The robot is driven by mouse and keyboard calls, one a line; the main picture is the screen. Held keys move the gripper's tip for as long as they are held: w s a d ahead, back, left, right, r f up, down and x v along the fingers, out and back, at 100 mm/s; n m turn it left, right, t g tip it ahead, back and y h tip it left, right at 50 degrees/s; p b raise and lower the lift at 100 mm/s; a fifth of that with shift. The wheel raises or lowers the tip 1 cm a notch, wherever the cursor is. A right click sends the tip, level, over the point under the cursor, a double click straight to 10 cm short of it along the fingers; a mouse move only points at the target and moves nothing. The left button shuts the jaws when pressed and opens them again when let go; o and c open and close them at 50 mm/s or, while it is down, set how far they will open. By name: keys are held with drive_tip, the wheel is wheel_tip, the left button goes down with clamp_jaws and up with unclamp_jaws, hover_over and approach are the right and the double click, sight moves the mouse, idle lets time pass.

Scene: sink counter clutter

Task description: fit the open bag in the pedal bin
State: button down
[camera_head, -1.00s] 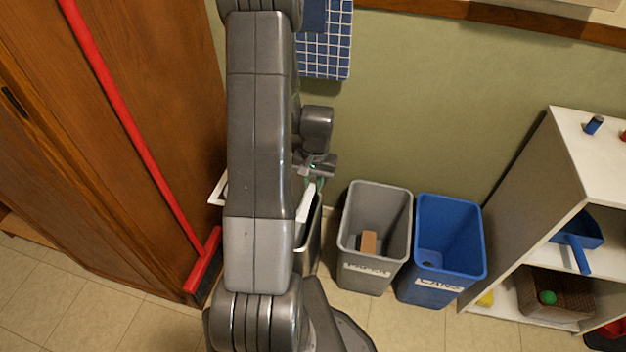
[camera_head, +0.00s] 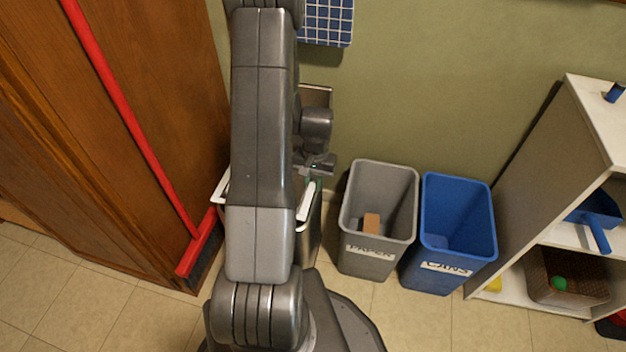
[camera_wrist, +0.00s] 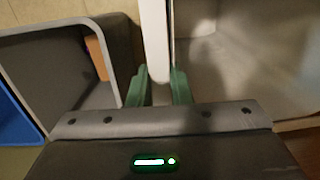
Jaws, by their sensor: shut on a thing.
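My gripper (camera_wrist: 160,88) has green fingers closed on a white rim piece, which looks like the edge of the open bag (camera_wrist: 154,40). In the head view, white rim parts of the bag (camera_head: 307,200) show on both sides of my arm, which hides its middle. My gripper (camera_head: 318,181) is partly hidden there behind my wrist. The metallic pedal bin (camera_head: 310,238) stands under the rim, mostly covered by my arm. A steel panel, seemingly its raised lid (camera_head: 317,96), shows behind my wrist. How far the bag sits inside the bin cannot be told.
A grey paper bin (camera_head: 350,262) holding a brown block and a blue cans bin (camera_head: 482,250) stand close on the right. A white shelf (camera_head: 540,160) is farther right. A red broom (camera_head: 140,120) leans on the wooden cabinet (camera_head: 180,60) at left.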

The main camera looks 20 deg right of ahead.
drive_tip(key=shift+f, duration=0.15)
drive_tip(key=c, duration=1.2)
unclamp_jaws()
drive_tip(key=shift+c, duration=0.2)
wheel_tip(320, 180, up, 14)
drive_tip(key=p, duration=0.3)
drive_tip(key=shift+w+d+p, duration=0.15)
drive_tip(key=shift+d+p, duration=0.25)
drive_tip(key=shift+d, duration=0.05)
drive_tip(key=shift+f, duration=0.15)
drive_tip(key=f+b, duration=0.1)
drive_tip(key=f, duration=0.3)
drive_tip(key=f+b, duration=0.1)
drive_tip(key=f, duration=0.4)
drive_tip(key=a+f+b, duration=0.1)
drive_tip(key=f, duration=0.3)
drive_tip(key=shift+f+b, duration=0.4)
drive_tip(key=shift+r+p, duration=1.4)
drive_tip(key=shift+r, duration=0.5)
